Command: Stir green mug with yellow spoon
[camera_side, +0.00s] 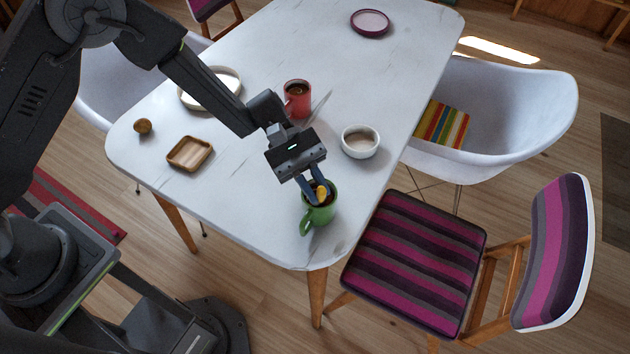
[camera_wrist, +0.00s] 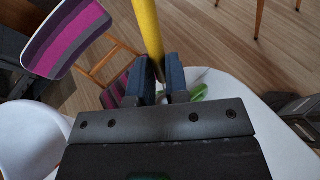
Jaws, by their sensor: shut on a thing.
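The green mug (camera_side: 318,216) stands upright near the table's front right corner, its handle toward the lower left. My gripper (camera_side: 318,193) is right above the mug and shut on the yellow spoon (camera_side: 321,193), which shows at the mug's mouth between the fingers. The mug's dark contents show around it. In the wrist view the yellow spoon (camera_wrist: 149,30) rises between the fingertips of my gripper (camera_wrist: 161,72). A bit of the green mug (camera_wrist: 198,92) shows behind the right finger. The spoon's lower end is hidden.
On the white table (camera_side: 240,215), a red mug (camera_side: 298,98) and a white bowl (camera_side: 360,142) stand behind my gripper. A wooden tray (camera_side: 190,154), a brown ball (camera_side: 143,126), a pale plate (camera_side: 228,84) and a purple dish (camera_side: 370,23) lie farther off. A striped chair (camera_side: 415,255) stands beside the corner.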

